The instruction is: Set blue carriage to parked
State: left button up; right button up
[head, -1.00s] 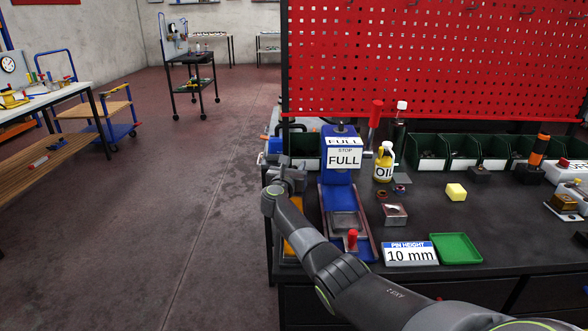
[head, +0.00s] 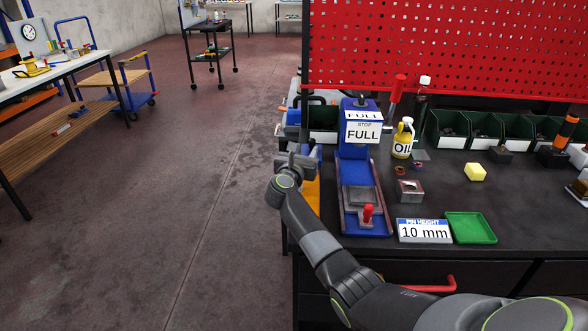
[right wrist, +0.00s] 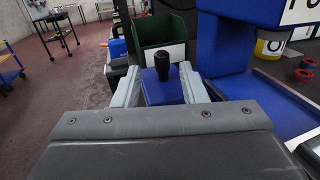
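A blue block with a black knob (right wrist: 163,66) shows in the right wrist view, at the table's left end. It fills the gap between the two light grey fingers of my right gripper (right wrist: 160,88), so I cannot tell whether they press on it. In the head view my right gripper (head: 298,162) is beside the left side of a blue press-like fixture (head: 355,180) with FULL and STOP labels. A blue part shows just right of the gripper, mostly hidden by it. I cannot tell for certain which blue part is the carriage. My left gripper is not in view.
A red-handled slide (head: 368,214) is on the fixture's front. Green bins (head: 445,128) line the back. Floor left of the table is open.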

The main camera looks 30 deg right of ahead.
jog(key=v, duration=1)
jog(key=shift+r+b, duration=0.1)
jog(key=shift+b, duration=0.25)
